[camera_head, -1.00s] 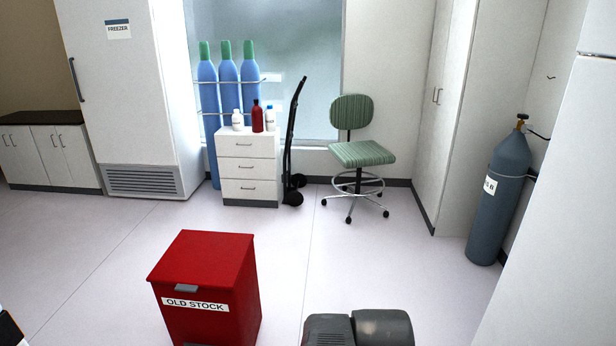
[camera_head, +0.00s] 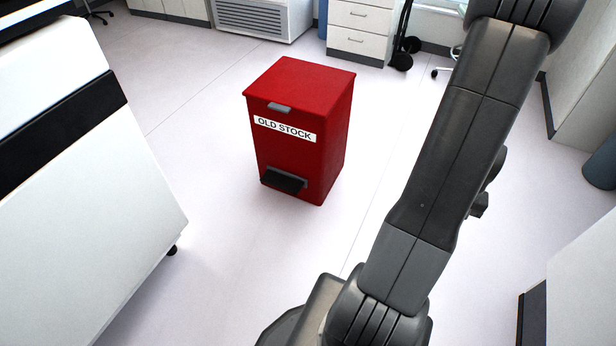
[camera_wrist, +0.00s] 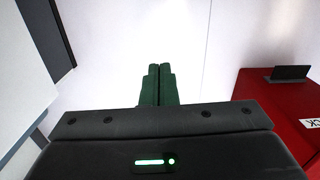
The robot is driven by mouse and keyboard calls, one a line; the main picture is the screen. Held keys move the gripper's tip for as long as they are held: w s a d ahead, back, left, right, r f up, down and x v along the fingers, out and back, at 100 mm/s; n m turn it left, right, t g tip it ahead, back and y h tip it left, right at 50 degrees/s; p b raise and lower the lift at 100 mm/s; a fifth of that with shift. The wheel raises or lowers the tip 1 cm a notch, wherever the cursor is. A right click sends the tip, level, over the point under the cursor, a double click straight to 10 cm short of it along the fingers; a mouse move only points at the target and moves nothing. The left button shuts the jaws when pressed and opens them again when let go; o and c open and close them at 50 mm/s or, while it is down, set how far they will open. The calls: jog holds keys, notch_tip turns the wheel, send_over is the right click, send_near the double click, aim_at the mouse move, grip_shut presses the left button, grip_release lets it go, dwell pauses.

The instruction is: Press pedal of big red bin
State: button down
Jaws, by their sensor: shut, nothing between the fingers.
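The big red bin (camera_head: 300,105) stands on the floor in the middle of the head view, lid closed, with an "OLD STOCK" label on its front. Its dark pedal (camera_head: 284,181) sticks out low on the front face. In the wrist view the bin (camera_wrist: 265,100) is at the right, partly cut off, with a dark flat part that looks like the pedal (camera_wrist: 291,73). My gripper (camera_wrist: 159,70) shows there with its green fingers together and empty, left of the bin and apart from it. The head view does not show my gripper; my arm runs up out of the frame.
A white cabinet-like unit (camera_head: 70,180) with a black band stands left of the bin. White drawers (camera_head: 355,35) and a hand truck (camera_head: 403,45) stand behind. The floor (camera_head: 215,250) in front of the bin is clear.

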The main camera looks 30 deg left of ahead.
jog(key=w+d+f+b, duration=0.1)
jog(key=w+f+b, duration=0.1)
jog(key=f, duration=1)
jog(key=w+d+f+b, duration=0.2)
jog(key=f+b, duration=0.3)
jog(key=f, duration=0.7)
jog(key=w+d+f+b, duration=0.1)
jog(key=w+f+b, duration=0.2)
jog(key=f, duration=0.8)
jog(key=shift+w+d+f, duration=0.25)
jog(key=shift+w+f, duration=0.15)
jog(key=shift+w, duration=0.3)
